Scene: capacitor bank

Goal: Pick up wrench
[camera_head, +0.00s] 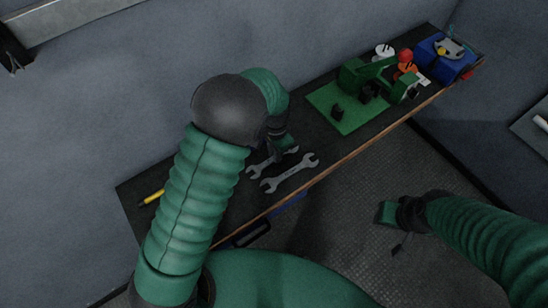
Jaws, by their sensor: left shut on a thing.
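Two grey open-ended wrenches lie close together at the bench's front edge. The nearer wrench (290,173) is fully in view on the dark bench top. The farther wrench (257,169) is partly hidden under my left gripper (279,148). My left gripper reaches down over the middle of the farther wrench and is shut on it. I cannot tell whether this wrench is clear of the bench. My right gripper (392,222) is out over the floor, right of the bench, away from the wrenches. Its jaw opening is unclear.
The long dark bench (308,121) runs along the wall. A green board (349,112) with a green model stands to the right, near a small orange and red item (405,63). A blue box (446,58) is at the far end. A yellow tool (152,197) lies left.

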